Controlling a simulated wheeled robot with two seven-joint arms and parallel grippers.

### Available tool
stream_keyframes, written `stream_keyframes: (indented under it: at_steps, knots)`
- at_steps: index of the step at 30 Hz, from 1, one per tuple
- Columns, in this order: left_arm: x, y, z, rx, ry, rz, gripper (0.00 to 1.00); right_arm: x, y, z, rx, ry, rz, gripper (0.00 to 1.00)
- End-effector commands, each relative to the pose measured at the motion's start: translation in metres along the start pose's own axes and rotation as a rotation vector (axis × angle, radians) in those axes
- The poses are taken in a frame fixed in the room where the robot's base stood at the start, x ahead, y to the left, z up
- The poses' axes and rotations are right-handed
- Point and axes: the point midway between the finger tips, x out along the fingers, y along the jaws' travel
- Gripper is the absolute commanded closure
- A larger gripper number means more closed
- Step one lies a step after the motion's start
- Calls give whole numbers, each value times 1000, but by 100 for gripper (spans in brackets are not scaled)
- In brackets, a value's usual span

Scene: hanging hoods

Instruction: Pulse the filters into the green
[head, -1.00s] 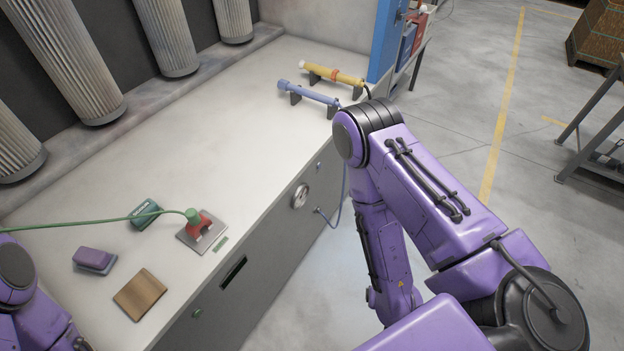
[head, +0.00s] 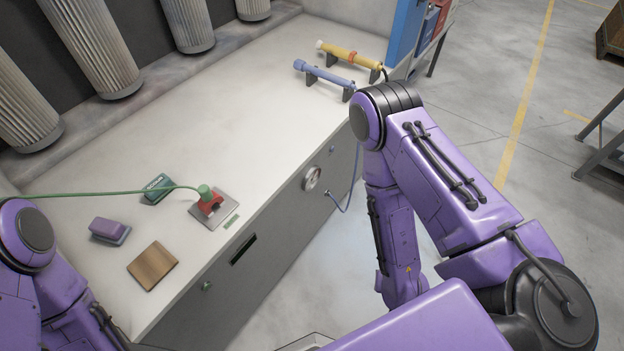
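Several grey pleated filter cartridges hang along the dark back wall, among them a large one (head: 95,50) at the upper left. A round white gauge (head: 312,178) sits on the bench's front panel; its needle and any green zone are too small to read. A blue wand (head: 324,77) and a yellow wand (head: 348,60) with a red collar rest on dark cradles at the far end of the bench. My two purple arms show at the left and right, but neither gripper is in the picture.
On the bench (head: 262,115) are a red and green tool (head: 209,200) on a metal plate with a green cord, a green box (head: 157,188), a purple block (head: 108,231) and a brown block (head: 152,265). The bench middle is clear. A blue panel (head: 405,30) stands at the far end.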

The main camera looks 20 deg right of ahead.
Motion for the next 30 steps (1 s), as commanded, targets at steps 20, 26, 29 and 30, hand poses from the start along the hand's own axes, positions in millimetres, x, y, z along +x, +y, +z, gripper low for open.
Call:
stream_keyframes:
  at_steps: [20,26,29,30]
  knots:
    - [0,0,0,0,0,0,100,0,0,0,0,0,0,100]
    - [0,0,0,0,0,0,100,0,0,0,0,0,0,100]
    - [2,0,1,0,0,0,100,2,0,1,0,0,0,100]
    - [6,1,2,0,0,0,100,6,-1,2,0,0,0,100]
